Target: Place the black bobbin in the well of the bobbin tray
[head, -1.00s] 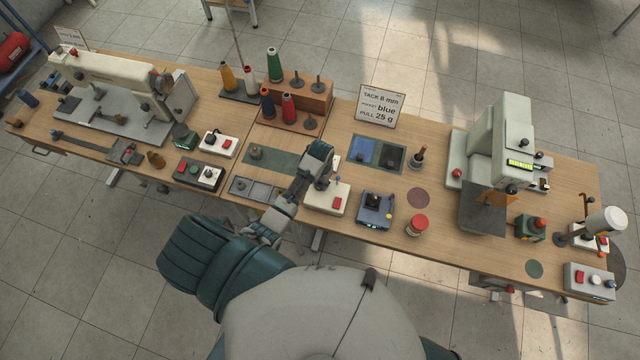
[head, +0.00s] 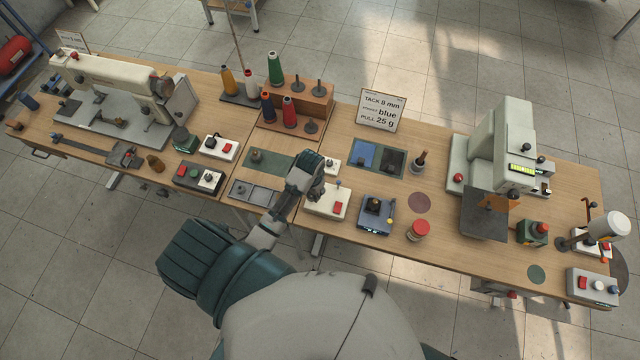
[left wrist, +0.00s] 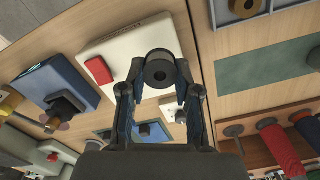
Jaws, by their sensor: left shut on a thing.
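In the head view my left gripper (head: 314,194) is over the table beside a cream box with a red button, and the bobbin is hard to make out there. The grey bobbin tray (head: 255,192) lies at the table's front edge, left of the gripper. My right gripper is not in view.
The cream box (head: 326,203) is close under the gripper. A green mat (head: 283,163) lies behind the tray. A blue-grey device (head: 376,214) stands to the right. A thread stand (head: 297,97) with cones is at the back.

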